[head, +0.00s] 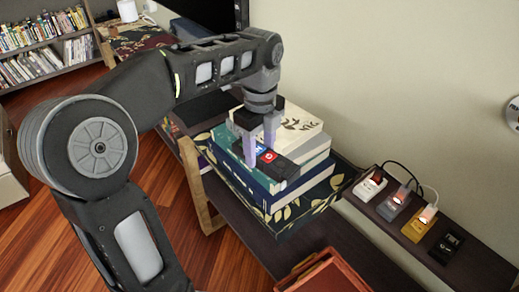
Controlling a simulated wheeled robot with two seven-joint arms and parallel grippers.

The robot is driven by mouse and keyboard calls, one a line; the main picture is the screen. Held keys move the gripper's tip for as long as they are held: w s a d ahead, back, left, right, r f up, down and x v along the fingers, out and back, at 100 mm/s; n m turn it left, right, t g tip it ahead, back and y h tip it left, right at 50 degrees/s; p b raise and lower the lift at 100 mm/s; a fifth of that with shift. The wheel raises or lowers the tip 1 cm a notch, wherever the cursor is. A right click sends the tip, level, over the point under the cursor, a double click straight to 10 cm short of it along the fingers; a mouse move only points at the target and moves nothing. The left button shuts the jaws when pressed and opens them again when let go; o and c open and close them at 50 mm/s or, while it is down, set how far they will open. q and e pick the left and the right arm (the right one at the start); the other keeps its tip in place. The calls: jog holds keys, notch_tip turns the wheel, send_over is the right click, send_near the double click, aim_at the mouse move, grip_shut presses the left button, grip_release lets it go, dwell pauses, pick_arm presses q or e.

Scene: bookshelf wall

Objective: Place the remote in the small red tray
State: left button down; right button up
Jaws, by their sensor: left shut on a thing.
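A dark remote (282,168) with a red and a blue button lies at the top of a stack of books. My left gripper (259,150) points down over the stack, its two pale fingers shut on the remote; the fingers hide part of it. I cannot tell whether the remote still touches the top book. A small red tray (326,277) is at the bottom edge of the picture, partly cut off, nearer than the books. My right gripper is out of view.
The book stack (300,200) stands on a dark shelf top (325,236). At the right, white, grey, yellow and black small items (447,246) line the wall side, with cables behind. A bare wall (420,90) rises behind. Bookshelves (45,45) stand far left.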

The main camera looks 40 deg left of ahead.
pick_arm(q)
jog(key=shift+w+r+n, duration=0.1)
jog(key=shift+r+n, duration=0.05)
jog(key=shift+n, duration=0.75)
jog(key=n, duration=0.2)
jog(key=shift+w+a+n, duration=0.25)
jog(key=shift+w+n, duration=0.05)
jog(key=shift+w, duration=0.1)
jog(key=n, duration=0.2)
jog(key=w+n, duration=0.1)
jog(key=shift+a+f+n, duration=0.1)
jog(key=shift+f+n, duration=0.2)
jog(key=w+d+f+n, duration=0.4)
jog(key=d+f+n, duration=0.1)
jog(key=d+f, duration=0.1)
jog(key=w+d+f+n, duration=0.4)
jog(key=d+f+n, duration=0.2)
jog(key=d+f, duration=0.1)
jog(key=shift+d, duration=0.35)
